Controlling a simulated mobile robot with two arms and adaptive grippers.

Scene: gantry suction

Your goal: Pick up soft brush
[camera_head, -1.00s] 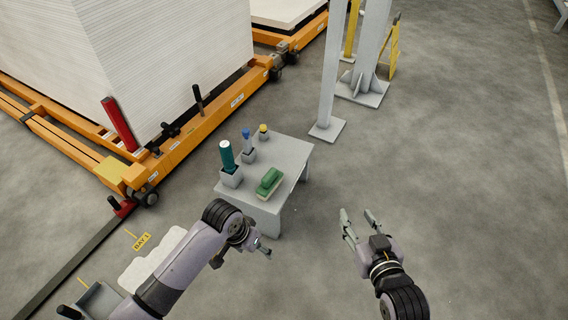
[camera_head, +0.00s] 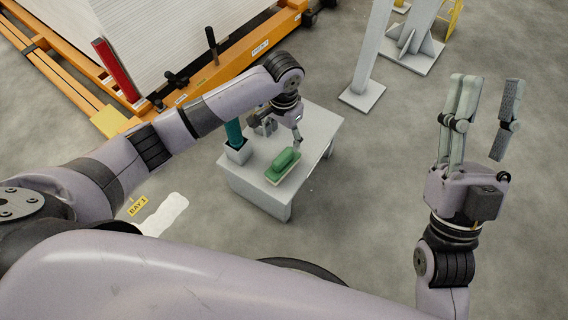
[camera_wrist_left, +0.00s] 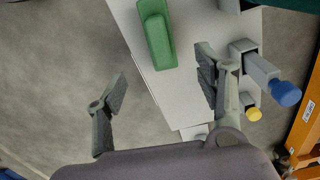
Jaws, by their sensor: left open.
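The soft brush, a green block-shaped brush (camera_head: 284,164), lies on the small grey table (camera_head: 258,189) near its front edge. It also shows at the top of the left wrist view (camera_wrist_left: 157,34). My left gripper (camera_head: 281,136) is over the table, just behind the brush in the head view, open and empty. In the left wrist view its spread fingers (camera_wrist_left: 163,77) are apart from the brush, which lies beyond them. My right gripper (camera_head: 486,98) is open and empty over the floor to the right of the table.
A teal cylinder (camera_head: 234,134) stands in a grey holder (camera_head: 237,153) left of the brush. A blue-topped tool (camera_wrist_left: 284,93) and a yellow-topped one (camera_wrist_left: 254,114) stand beside the gripper's right finger. An orange cart and grey post (camera_head: 369,60) stand behind.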

